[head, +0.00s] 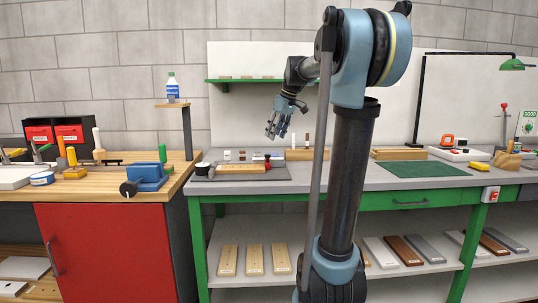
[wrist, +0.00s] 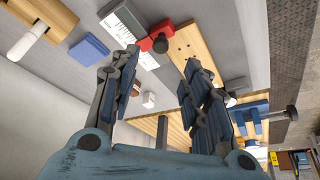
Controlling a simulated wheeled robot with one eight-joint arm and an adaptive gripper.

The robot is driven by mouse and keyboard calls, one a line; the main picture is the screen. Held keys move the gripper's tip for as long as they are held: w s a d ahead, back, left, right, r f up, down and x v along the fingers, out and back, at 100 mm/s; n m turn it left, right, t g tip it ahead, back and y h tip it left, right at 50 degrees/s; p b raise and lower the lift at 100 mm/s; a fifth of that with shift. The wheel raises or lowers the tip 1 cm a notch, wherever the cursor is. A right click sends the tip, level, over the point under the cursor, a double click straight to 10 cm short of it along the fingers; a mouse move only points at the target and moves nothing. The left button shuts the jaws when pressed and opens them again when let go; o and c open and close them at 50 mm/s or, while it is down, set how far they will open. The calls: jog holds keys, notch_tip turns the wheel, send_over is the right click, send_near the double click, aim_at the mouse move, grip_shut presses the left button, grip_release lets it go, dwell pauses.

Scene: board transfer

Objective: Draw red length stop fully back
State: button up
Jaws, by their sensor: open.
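In the head view the stop is a tiny red spot (head: 267,157) behind the wooden board (head: 242,168). My gripper (head: 276,132) is open and empty, above the bench and apart from the stop. In the wrist view its spread fingers (wrist: 160,62) point towards the stop.
A blue block (wrist: 88,47) and a white cube (wrist: 149,99) lie near the scale. A wooden block (head: 300,154) stands to the right at the back. The green mat (head: 420,170) farther right is clear. The left bench holds a blue vise (head: 148,177).

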aim_at(268, 161)
jog(key=x, duration=1)
grip_shut()
jog(key=shift+d, duration=0.1)
